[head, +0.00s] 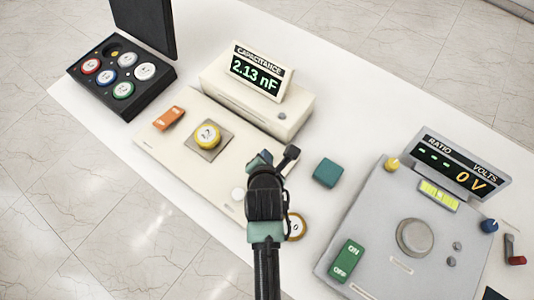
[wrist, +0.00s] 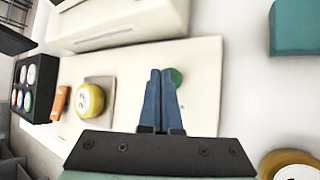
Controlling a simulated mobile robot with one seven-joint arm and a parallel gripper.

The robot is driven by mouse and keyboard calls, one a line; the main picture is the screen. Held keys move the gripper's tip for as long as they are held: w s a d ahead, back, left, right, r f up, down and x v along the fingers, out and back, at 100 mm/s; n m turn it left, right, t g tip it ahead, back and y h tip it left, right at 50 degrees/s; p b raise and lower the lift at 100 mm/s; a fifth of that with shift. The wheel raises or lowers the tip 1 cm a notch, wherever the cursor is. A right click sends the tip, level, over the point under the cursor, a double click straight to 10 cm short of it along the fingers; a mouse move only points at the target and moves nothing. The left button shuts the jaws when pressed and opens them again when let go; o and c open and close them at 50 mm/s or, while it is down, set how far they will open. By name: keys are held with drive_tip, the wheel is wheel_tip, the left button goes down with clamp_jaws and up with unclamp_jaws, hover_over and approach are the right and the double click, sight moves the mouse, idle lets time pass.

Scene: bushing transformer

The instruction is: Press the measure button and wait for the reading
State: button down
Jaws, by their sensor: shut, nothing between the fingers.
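The cream capacitance meter's display (head: 258,68) reads 2.13 nF. Its flat front panel (head: 160,137) carries a yellow-rimmed disc (head: 207,136) on a square pad and an orange switch (head: 169,118). In the wrist view the disc (wrist: 90,99) and switch (wrist: 60,102) are left of my gripper. My gripper (wrist: 161,73) is shut and empty, its blue fingers over the panel. A round green button (wrist: 176,77) shows partly behind the fingertips; I cannot tell whether they touch it. In the head view my wrist covers that part of the panel, with blue fingertips (head: 262,157) just visible.
A black case (head: 125,105) with several coloured discs stands open at the left. A grey ratio unit (head: 385,240) showing dashes and 0 V stands at the right. A teal block (head: 328,173) and another yellow-rimmed disc (head: 298,226) lie on the white table near my wrist.

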drive_tip(key=shift+r, duration=0.5)
drive_tip(key=shift+p, duration=0.3)
wheel_tip(320, 180, up, 5)
drive_tip(key=p, duration=0.5)
drive_tip(key=shift+r, duration=0.1)
idle(0.3)
